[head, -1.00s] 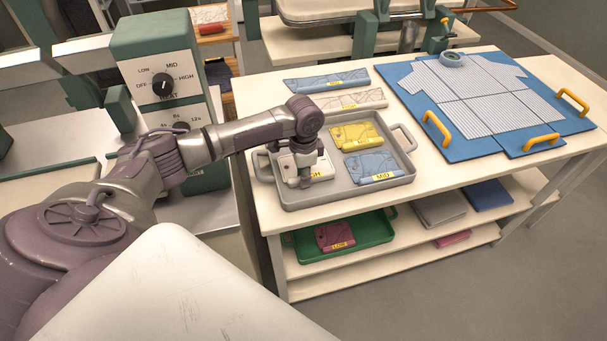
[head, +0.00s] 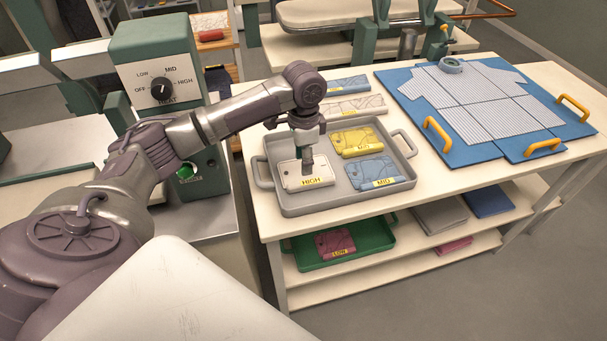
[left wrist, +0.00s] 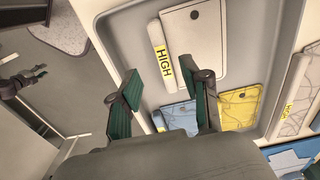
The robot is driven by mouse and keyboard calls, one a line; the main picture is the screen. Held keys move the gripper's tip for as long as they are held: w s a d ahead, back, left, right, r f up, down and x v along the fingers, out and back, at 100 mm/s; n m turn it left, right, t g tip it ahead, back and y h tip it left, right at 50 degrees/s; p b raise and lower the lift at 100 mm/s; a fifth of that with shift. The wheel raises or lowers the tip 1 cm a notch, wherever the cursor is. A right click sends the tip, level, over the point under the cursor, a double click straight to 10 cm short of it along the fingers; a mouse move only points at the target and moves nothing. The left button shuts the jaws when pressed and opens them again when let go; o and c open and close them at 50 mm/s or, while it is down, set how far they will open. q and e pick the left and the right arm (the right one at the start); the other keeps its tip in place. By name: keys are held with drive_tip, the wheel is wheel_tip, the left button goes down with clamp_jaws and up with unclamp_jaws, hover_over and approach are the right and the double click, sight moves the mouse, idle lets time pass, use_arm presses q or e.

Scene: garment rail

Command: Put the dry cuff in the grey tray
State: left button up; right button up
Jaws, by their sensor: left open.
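The grey tray (head: 283,205) stands on the white table. A plain white cuff (head: 292,182) with a yellow HIGH label lies flat in its left part. A yellow cuff (head: 360,141) and a blue cuff (head: 372,170) labelled MID lie in its right part; both bear line patterns. No label reads "dry". My left gripper (head: 308,160) is open and empty just above the white cuff, hiding part of it. In the left wrist view its spread fingers (left wrist: 166,88) are apart from the white cuff (left wrist: 200,45). My right gripper is out of view.
Two patterned pieces, blue (head: 346,85) and pale (head: 348,107), lie behind the tray. A blue board (head: 480,155) with yellow handles holds a grey shirt shape at the right. A green tray (head: 378,238) with a pink LOW piece is on the shelf below. A dial unit (head: 150,45) stands left.

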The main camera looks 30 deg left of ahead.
use_arm(q)
drive_tip(key=shift+r, duration=1.7)
